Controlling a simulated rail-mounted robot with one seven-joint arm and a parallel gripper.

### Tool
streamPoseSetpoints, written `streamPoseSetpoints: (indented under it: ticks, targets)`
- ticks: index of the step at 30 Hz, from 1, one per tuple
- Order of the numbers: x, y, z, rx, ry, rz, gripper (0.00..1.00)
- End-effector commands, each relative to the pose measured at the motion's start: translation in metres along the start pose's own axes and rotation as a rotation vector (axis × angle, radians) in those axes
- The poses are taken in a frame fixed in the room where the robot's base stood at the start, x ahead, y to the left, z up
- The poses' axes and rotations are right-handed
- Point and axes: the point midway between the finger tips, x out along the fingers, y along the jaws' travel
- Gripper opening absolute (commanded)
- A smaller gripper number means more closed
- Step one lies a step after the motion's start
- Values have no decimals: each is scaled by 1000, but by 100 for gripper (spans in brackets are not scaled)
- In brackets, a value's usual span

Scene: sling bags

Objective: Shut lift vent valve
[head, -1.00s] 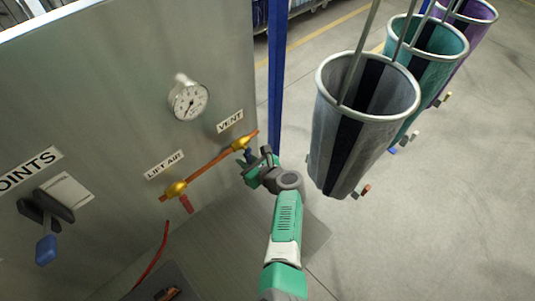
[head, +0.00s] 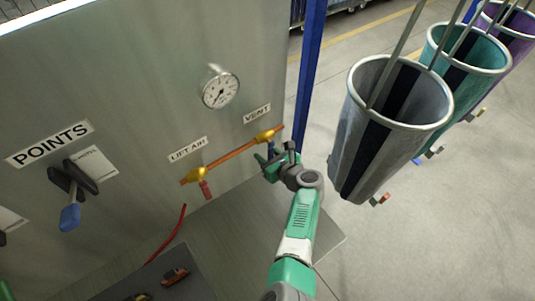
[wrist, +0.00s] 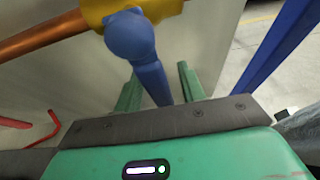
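The vent valve (head: 265,135) is a yellow body on a copper pipe under the VENT label (head: 257,114) in the head view. Its blue lever (wrist: 150,70) shows large in the wrist view, pointing away from the pipe toward my gripper. My gripper (head: 272,160) is at the valve, just below the pipe. In the wrist view its two green fingers (wrist: 160,90) stand apart on either side of the blue lever, with a gap visible at the right. Whether the left finger touches the lever I cannot tell. In the head view the lever is mostly hidden by my gripper.
A second yellow valve (head: 196,174) with a red lever (head: 206,190) sits left on the same pipe, under LIFT AIR. A gauge (head: 220,90) is above. A blue post (head: 309,70) and hanging grey bag (head: 385,130) are at right. A POINTS lever (head: 70,216) is at left.

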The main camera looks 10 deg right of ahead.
Motion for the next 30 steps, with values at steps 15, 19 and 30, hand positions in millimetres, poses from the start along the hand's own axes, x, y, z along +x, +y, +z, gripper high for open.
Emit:
streamPoseSetpoints:
  ticks: [15, 19, 30]
  targets:
    - [-75, 0, 1, 0, 1, 0, 40]
    - [-78, 0, 0, 0, 0, 1, 40]
    - [-78, 0, 0, 0, 0, 1, 40]
